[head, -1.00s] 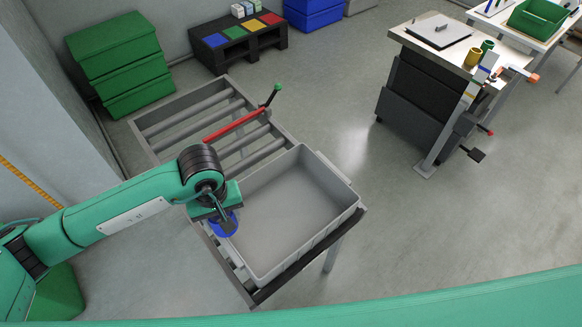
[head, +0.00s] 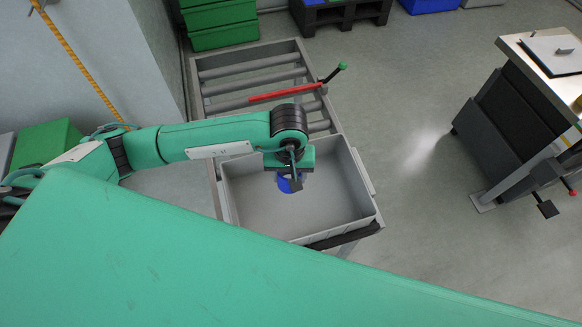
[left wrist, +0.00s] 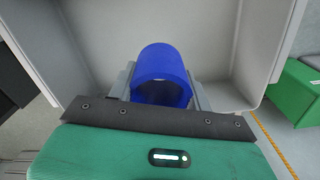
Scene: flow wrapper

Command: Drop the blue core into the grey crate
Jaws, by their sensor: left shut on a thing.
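The blue core (head: 287,184) is a short blue hollow cylinder, held in my left gripper (head: 290,180). In the left wrist view the core (left wrist: 162,72) sits between the two grey fingers of the gripper (left wrist: 160,88), its open end facing the camera. The grey crate (head: 362,200) is an open, empty-looking box. In the head view the gripper and core are over the crate's opening; the crate's walls (left wrist: 215,45) surround the core in the left wrist view. The exact height above the crate floor cannot be told. My right gripper is not in view.
The crate stands at the near end of a roller conveyor (head: 250,62) with a red bar (head: 285,93) across it. Green crates (head: 222,25) are stacked behind. A workbench (head: 515,110) stands to the right, with clear floor (head: 420,130) between.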

